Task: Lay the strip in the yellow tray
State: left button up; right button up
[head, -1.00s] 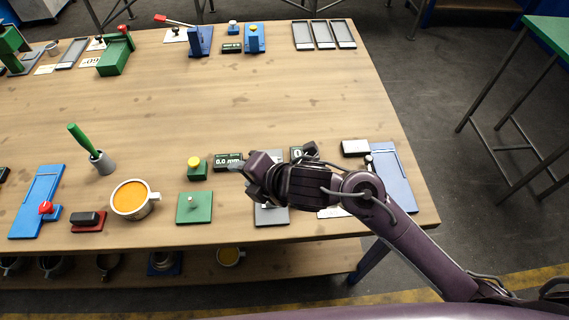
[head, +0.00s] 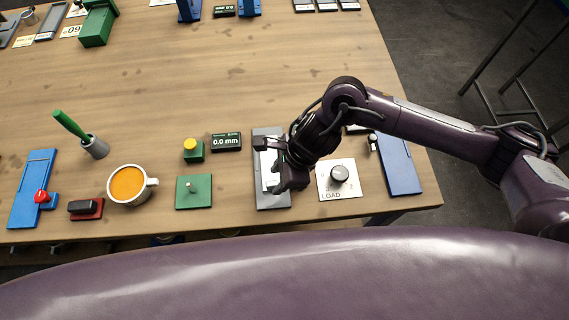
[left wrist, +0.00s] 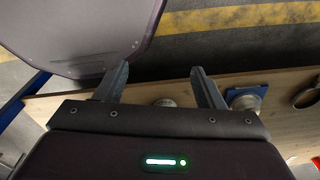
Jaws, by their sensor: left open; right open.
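My right gripper (head: 274,164) is open over a grey tray (head: 265,203) near the front edge of the workbench. A pale strip-like piece (head: 267,174) shows in that tray between the fingers; the gripper and hand partly cover it, and I cannot tell whether the fingers touch it. I cannot make out a yellow tray in either view. My left gripper (left wrist: 162,86) shows only in the left wrist view.
Left of the grey tray stand a green plate (head: 194,192), a display box (head: 227,142), a yellow-topped button box (head: 192,151) and a cup of orange liquid (head: 128,186). A LOAD dial plate (head: 337,180) and a blue plate (head: 399,166) lie right. The middle of the bench (head: 250,80) is clear.

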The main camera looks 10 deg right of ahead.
jog(key=shift+x, duration=1.05)
jog(key=shift+a+f, duration=0.15)
jog(key=shift+f, duration=0.25)
pick_arm(q)
jog(key=shift+w+r, duration=0.4)
jog(key=shift+w, duration=0.2)
pick_arm(e)
jog(key=shift+w, duration=0.1)
jog(key=shift+c, duration=0.3)
grip_shut()
jog(key=c, duration=0.7)
grip_release()
grip_shut()
pick_arm(q)
jog(key=shift+s+f, duration=0.1)
jog(key=shift+s, duration=0.05)
pick_arm(e)
jog(key=shift+s+r, duration=0.2)
jog(key=shift+s, duration=2.55)
